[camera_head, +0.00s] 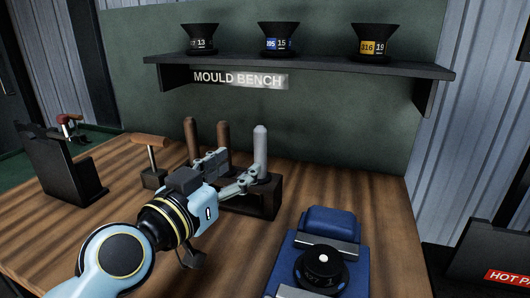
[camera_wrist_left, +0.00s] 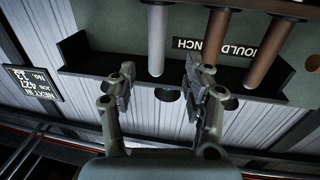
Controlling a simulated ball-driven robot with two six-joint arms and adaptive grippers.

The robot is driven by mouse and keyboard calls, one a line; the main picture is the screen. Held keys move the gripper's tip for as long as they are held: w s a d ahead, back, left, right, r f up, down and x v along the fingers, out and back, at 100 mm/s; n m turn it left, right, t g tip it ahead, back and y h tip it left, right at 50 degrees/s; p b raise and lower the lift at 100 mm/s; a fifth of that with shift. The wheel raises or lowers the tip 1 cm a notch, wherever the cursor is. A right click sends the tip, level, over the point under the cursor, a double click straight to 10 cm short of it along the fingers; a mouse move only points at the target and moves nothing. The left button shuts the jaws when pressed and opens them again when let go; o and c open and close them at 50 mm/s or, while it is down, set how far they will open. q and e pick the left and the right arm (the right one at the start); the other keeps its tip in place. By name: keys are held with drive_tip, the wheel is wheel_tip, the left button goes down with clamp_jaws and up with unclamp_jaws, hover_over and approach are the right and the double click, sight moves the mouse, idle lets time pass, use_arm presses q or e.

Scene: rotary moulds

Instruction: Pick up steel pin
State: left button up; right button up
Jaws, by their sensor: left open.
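The steel pin (camera_head: 260,150) is a pale grey, round-topped rod standing upright at the right end of a dark rack (camera_head: 262,200) on the bench. Two brown pins (camera_head: 222,138) (camera_head: 191,136) stand to its left. My left gripper (camera_head: 238,170) is open and close to the steel pin, reaching toward it from the front left. In the left wrist view, which is upside down, the steel pin (camera_wrist_left: 156,40) lines up with the gap between the fingers (camera_wrist_left: 160,88). I cannot tell whether either finger touches it. My right gripper is not in view.
A blue fixture (camera_head: 330,222) holding a dark round mould (camera_head: 320,268) stands at the front right. A wooden-handled tool (camera_head: 151,142) and a black holder (camera_head: 70,170) stand at the left. A shelf (camera_head: 300,66) with three dark funnel-shaped moulds hangs behind the rack.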

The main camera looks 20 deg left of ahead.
sight(257, 154)
use_arm(q)
drive_tip(key=w, duration=0.2)
drive_tip(key=shift+w+d+r, duration=0.1)
drive_tip(key=shift+w+d, duration=0.15)
drive_tip(key=shift+w, duration=0.05)
drive_tip(key=shift+w+d, duration=0.1)
drive_tip(key=shift+w, duration=0.2)
drive_tip(key=w+p, duration=0.1)
drive_tip(key=w, duration=0.1)
drive_tip(key=w+d, duration=0.1)
drive_tip(key=w, duration=0.2)
drive_tip(key=shift+d+f+p, duration=0.15)
drive_tip(key=shift+f+p, duration=0.05)
drive_tip(key=shift+p, duration=0.15)
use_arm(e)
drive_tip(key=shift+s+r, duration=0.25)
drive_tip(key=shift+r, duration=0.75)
use_arm(q)
drive_tip(key=shift+c, duration=0.3)
clamp_jaws()
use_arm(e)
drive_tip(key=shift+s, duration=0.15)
